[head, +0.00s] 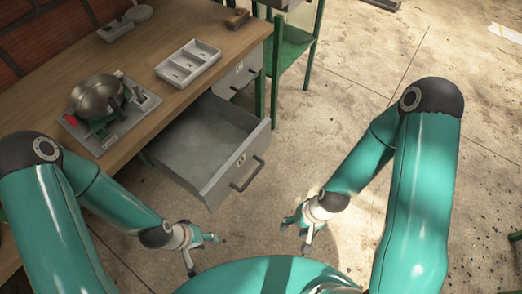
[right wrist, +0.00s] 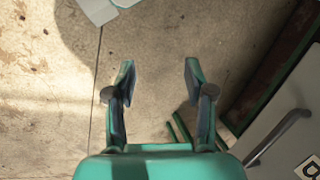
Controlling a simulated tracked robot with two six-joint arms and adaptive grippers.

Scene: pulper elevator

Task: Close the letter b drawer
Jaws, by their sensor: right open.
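A grey drawer (head: 205,150) stands pulled out from under the wooden workbench (head: 150,95) in the head view. It looks empty, with a dark bar handle (head: 248,173) and a small letter label on its front; I cannot read the letter surely. My left gripper (head: 204,255) is open and empty, in front of and below the drawer. My right gripper (head: 296,238) is open and empty, right of the drawer front and apart from it. Its spread fingers (right wrist: 160,82) show in the right wrist view, with a labelled grey front and handle (right wrist: 280,135) at lower right.
Another grey drawer (head: 238,77) sits shut beyond the open one. On the bench are a metal bowl device (head: 98,97) on a tray and a white compartment tray (head: 188,64). A green metal stand (head: 292,45) is behind. The concrete floor at right is largely clear.

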